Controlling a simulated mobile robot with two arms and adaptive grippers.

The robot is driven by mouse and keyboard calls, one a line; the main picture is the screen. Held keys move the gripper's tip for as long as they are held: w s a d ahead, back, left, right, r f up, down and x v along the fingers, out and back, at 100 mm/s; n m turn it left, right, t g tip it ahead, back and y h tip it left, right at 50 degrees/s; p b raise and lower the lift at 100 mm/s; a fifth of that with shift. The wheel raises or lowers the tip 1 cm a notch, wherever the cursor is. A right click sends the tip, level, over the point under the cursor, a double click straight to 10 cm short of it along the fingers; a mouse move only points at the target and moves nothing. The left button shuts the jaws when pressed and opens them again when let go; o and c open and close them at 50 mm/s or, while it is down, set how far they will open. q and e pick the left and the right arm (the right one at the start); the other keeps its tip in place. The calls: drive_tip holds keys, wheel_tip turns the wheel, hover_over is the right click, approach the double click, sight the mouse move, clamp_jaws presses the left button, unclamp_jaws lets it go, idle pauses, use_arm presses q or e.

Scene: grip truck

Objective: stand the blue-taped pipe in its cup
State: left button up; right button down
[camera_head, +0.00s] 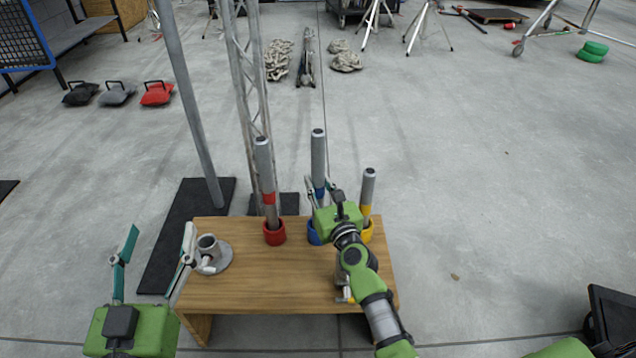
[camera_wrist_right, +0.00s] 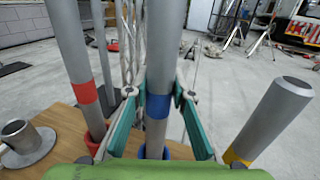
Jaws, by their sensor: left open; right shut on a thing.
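The blue-taped pipe (camera_head: 318,155) is grey and stands upright at the blue cup (camera_head: 313,234) on the wooden table. My right gripper (camera_head: 316,194) is shut on this pipe near its blue tape (camera_wrist_right: 157,106). In the right wrist view the pipe's lower end is at the blue cup (camera_wrist_right: 180,152); its bottom is hidden. My left gripper (camera_head: 153,252) is open and empty, left of the table's front corner.
The red-taped pipe (camera_head: 265,170) stands in a red cup (camera_head: 274,236), and the yellow-taped pipe (camera_head: 368,188) in a yellow cup (camera_head: 368,236), close on either side. A grey metal fitting (camera_head: 222,260) sits on the table's (camera_head: 270,290) left. The table's front middle is clear.

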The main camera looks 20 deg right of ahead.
drive_tip(key=shift+f+b, duration=0.45)
use_arm(q)
wheel_tip(320, 180, up, 7)
drive_tip(key=s+t+h, duration=0.1)
drive_tip(key=s+t, duration=0.1)
drive_tip(key=t, duration=0.1)
drive_tip(key=shift+d+f+t, duration=0.2)
drive_tip(key=shift+t, duration=0.1)
use_arm(e)
drive_tip(key=shift+f, duration=0.2)
use_arm(q)
drive_tip(key=shift+s+r+t+h+b, duration=0.15)
drive_tip(key=shift+s+r+t+b, duration=0.2)
drive_tip(key=shift+r, duration=0.3)
drive_tip(key=shift+s+r+t+h+b, duration=0.15)
drive_tip(key=shift+s+r+t, duration=0.3)
drive_tip(key=shift+r, duration=0.15)
use_arm(e)
drive_tip(key=shift+f, duration=0.3)
idle(1.0)
drive_tip(key=c, duration=1.8)
unclamp_jaws()
drive_tip(key=shift+o, duration=0.6)
use_arm(q)
drive_tip(key=shift+r, duration=0.1)
use_arm(e)
drive_tip(key=shift+f, duration=0.1)
drive_tip(key=s, duration=1.2)
drive_tip(key=shift+d, duration=0.2)
